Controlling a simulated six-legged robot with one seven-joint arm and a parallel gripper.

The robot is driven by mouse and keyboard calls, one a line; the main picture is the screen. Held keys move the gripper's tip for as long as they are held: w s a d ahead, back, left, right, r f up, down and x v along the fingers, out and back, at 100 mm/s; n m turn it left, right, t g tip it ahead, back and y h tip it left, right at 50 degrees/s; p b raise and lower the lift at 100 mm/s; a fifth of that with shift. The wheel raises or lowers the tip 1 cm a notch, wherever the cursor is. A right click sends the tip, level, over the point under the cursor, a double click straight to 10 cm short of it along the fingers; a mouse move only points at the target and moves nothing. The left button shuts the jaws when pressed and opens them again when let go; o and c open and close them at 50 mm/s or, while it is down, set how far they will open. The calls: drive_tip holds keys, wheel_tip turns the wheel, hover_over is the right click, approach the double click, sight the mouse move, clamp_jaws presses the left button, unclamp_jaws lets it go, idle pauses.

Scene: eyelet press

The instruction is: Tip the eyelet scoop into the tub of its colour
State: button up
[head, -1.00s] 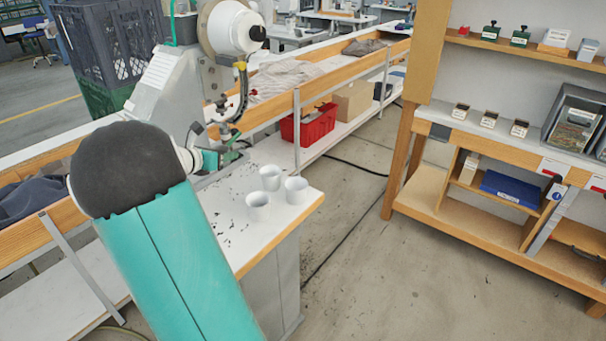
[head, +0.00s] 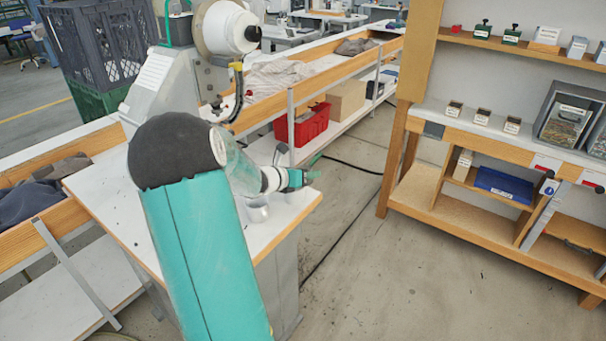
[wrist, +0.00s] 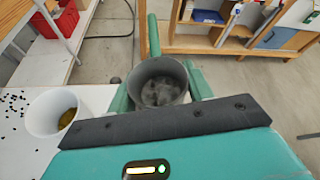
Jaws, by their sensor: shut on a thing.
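My gripper (head: 297,179) is shut on the scoop (wrist: 160,84), a dark grey round cup. In the wrist view the cup sits between the teal fingers, open side towards the camera, with grey pieces inside. A green bar (wrist: 153,36) stands out beyond its far side. A white tub (wrist: 57,112) is left of the scoop in the wrist view, apart from it, with yellowish-brown content low inside. In the head view one tub (head: 257,211) shows below my wrist; the others are hidden by my arm or cannot be told apart. The scoop itself is hard to see there.
The white table (head: 285,218) ends just right of the tubs, with floor beyond. Small dark pieces (wrist: 15,108) lie scattered on it. The press (head: 205,70) stands behind my arm. A red crate (head: 302,126) sits on a low shelf; a wooden shelf unit (head: 480,140) stands right.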

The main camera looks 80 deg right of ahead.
drive_tip(key=n+g, duration=0.2)
drive_tip(key=shift+s+r+n, duration=0.15)
drive_tip(key=shift+n, duration=0.25)
drive_tip(key=shift+r+n+g+y, duration=0.1)
drive_tip(key=shift+n+g+y, duration=0.2)
drive_tip(key=shift+n+g, duration=0.45)
drive_tip(key=n, duration=0.1)
drive_tip(key=n+g, duration=0.1)
drive_tip(key=n, duration=0.1)
drive_tip(key=w+n+g, duration=0.1)
drive_tip(key=shift+d+r+n, duration=0.15)
drive_tip(key=shift+r+n, duration=0.1)
drive_tip(key=shift+r, duration=0.15)
drive_tip(key=n, duration=0.1)
drive_tip(key=w+n+g+h, duration=0.1)
drive_tip(key=n, duration=0.1)
drive_tip(key=shift+d+r+n, duration=0.15)
drive_tip(key=shift+d+n, duration=0.05)
drive_tip(key=shift+n, duration=0.1)
drive_tip(key=shift+r+n, duration=0.1)
drive_tip(key=shift+n, duration=0.4)
